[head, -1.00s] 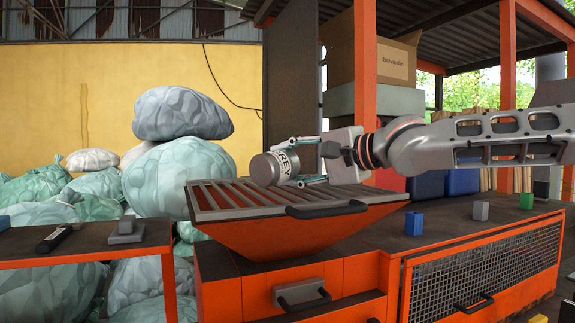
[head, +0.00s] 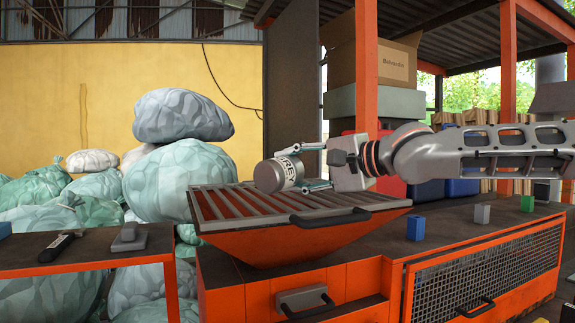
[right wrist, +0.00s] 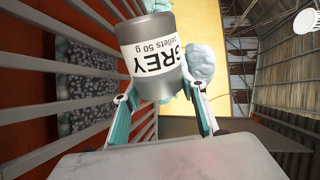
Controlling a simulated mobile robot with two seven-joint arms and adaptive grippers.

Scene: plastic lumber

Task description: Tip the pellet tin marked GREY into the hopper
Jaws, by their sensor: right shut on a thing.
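A grey metal tin (head: 268,176) with a white label lies on its side just above the hopper's grate, its round end facing left. The right wrist view shows the tin (right wrist: 148,32) with the label reading GREY, pellets 50 g, upside down. My right gripper (head: 302,167) is shut around the tin's side, with one teal finger on each side of it in the wrist view (right wrist: 160,93). The orange hopper (head: 290,243) has a slatted grate on top. I cannot tell whether the tin's open mouth shows. My left gripper is not in view.
Speckled grey material (right wrist: 85,90) shows between the grate bars. A black handle (head: 330,217) is on the grate's front edge. Blue (head: 415,226), grey (head: 482,214) and green (head: 527,203) blocks stand on the bench to the right. A side table (head: 90,252) stands left.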

